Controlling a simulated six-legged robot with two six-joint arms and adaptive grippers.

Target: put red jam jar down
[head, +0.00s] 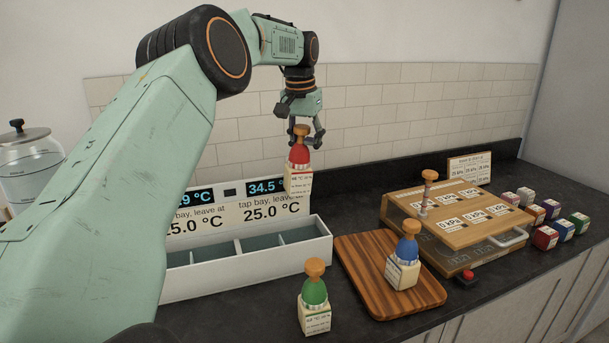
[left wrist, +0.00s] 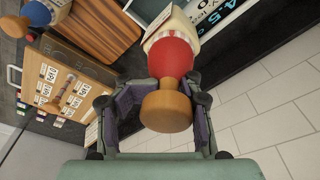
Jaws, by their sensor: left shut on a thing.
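The red jam jar (head: 299,160) has a red upper part, a wooden knob and a pale labelled base. It hangs upright in my left gripper (head: 307,138), in the air above the right part of the white divided tray. In the left wrist view the fingers of the left gripper (left wrist: 165,108) close on both sides of the red jar (left wrist: 170,62) near its wooden knob. The jar's label is too small to read fully. My right gripper is not in view.
The white tray (head: 250,262) has several compartments, with temperature displays (head: 268,187) behind. A blue-topped jar (head: 405,258) stands on the striped wooden board (head: 358,273). A green-topped jar (head: 314,300) stands in front of the tray. A wooden-lidded box (head: 470,240) and several small coloured boxes (head: 545,237) stand right.

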